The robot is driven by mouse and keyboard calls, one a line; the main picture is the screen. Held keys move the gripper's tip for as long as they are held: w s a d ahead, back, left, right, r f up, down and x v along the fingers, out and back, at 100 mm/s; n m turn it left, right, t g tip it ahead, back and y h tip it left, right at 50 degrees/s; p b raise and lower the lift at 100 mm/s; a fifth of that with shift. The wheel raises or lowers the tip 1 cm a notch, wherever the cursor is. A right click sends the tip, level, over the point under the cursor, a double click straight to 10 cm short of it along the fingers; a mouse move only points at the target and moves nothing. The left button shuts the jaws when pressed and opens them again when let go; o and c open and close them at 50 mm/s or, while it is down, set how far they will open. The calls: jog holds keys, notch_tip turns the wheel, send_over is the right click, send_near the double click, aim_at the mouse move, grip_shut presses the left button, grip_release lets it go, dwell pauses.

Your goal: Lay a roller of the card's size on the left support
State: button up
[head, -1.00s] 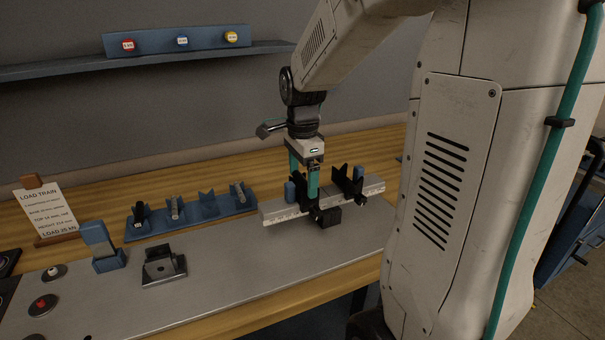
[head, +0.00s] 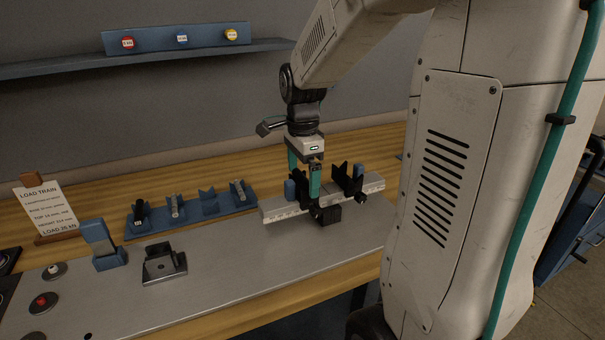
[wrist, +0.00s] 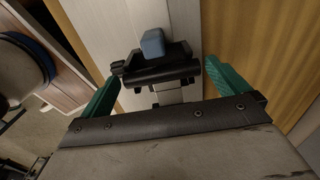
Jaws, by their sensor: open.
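The grey beam (head: 372,186) carries two black V-shaped supports. The left support (head: 300,202) is partly hidden behind my gripper (head: 306,180); the right support (head: 350,178) shows beside it. In the wrist view my gripper (wrist: 165,82) is open, one teal finger on each side of a dark roller (wrist: 165,76). The roller lies crosswise at the left support, apart from at least the left finger. A blue block (wrist: 152,44) stands beside it. The card (head: 46,208) stands at the left; its small print is too blurred to read surely.
A blue rack (head: 190,222) behind the plate holds several rollers, with one empty V cradle (head: 209,202). A black fixture (head: 163,264) and a blue angled stand (head: 102,246) are on the grey plate (head: 230,270). Buttons (head: 44,302) sit at the left. The plate's front middle is clear.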

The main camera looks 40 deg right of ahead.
aim_at(302, 178)
jog(key=shift+r, duration=2.45)
notch_tip(302, 178, up, 8)
